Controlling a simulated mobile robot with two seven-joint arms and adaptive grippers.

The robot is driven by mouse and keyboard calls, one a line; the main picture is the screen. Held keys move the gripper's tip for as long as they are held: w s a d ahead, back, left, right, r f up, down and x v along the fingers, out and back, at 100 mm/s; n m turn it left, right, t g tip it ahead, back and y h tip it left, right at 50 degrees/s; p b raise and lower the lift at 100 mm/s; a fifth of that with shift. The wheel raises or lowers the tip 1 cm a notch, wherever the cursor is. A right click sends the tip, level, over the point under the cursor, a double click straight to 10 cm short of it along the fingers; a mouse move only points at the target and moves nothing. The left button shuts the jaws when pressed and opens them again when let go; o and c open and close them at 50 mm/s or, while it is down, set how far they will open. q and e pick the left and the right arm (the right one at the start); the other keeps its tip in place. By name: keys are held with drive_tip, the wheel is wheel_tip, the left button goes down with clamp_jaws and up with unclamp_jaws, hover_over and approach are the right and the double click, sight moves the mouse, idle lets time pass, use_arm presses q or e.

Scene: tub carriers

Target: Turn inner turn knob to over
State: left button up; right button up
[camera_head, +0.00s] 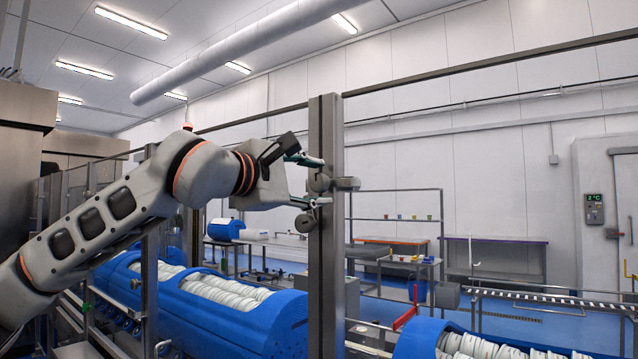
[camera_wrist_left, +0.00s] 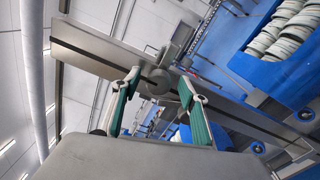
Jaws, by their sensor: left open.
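A grey metal post (camera_head: 326,270) stands upright in front of me with a rail clamp (camera_head: 347,184) on its right side. A round grey knob (camera_head: 319,183) sits on the post at the clamp's height. A second round grey knob (camera_head: 305,223) is lower on the post. My left gripper (camera_head: 311,181) is open at the post, one finger above the upper knob and one below it. In the left wrist view the knob (camera_wrist_left: 158,82) shows between the open green-padded fingers (camera_wrist_left: 160,84). I cannot tell whether the fingers touch it. My right gripper is not in view.
Blue tub carriers (camera_head: 230,310) filled with white tubs stand below and behind the post. A long rail (camera_head: 480,65) runs right from the post top. A red lever (camera_head: 405,318) rises at the lower right. Tables (camera_head: 495,258) stand along the far wall.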

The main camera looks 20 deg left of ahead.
use_arm(q)
drive_tip(key=v, duration=1)
drive_tip(key=shift+s, duration=0.25)
drive_tip(key=shift+a, duration=0.15)
